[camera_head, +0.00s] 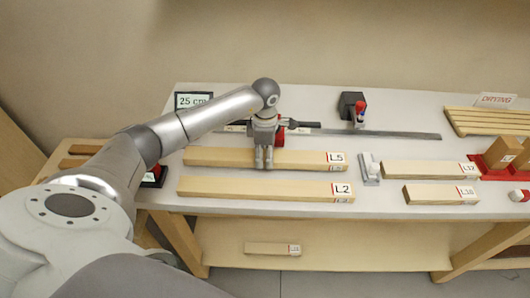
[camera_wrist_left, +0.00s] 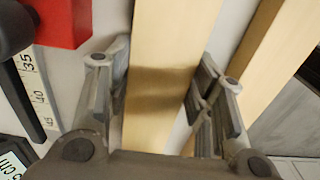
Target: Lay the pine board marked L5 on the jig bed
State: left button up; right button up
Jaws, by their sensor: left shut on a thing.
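The pine board L5 (camera_head: 305,158) is a long pale plank with its label at the right end. It appears to lie on the bench, behind the similar board L2 (camera_head: 255,189). My left gripper (camera_head: 264,163) points down over L5, left of its middle, and is shut on it. In the left wrist view, the fingers stand on both sides of the board (camera_wrist_left: 160,45). A long grey rail (camera_head: 400,134) with a scale and a red block (camera_head: 281,128) runs behind L5; I cannot tell whether this is the jig bed. My right gripper is not in view.
Shorter boards L12 (camera_head: 425,169) and L10 (camera_head: 430,194) lie at right, beside a grey device (camera_head: 369,170). A red tray (camera_head: 490,172) and slatted drying rack (camera_head: 475,120) are farther right. A display reading 25 cm (camera_head: 194,100) stands back left. Another board (camera_head: 268,248) lies below the bench.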

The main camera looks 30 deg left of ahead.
pick_arm(q)
jog(key=shift+w+f, duration=0.1)
jog(key=shift+f, duration=0.4)
jog(key=shift+f, duration=0.1)
jog(key=o, duration=1.3)
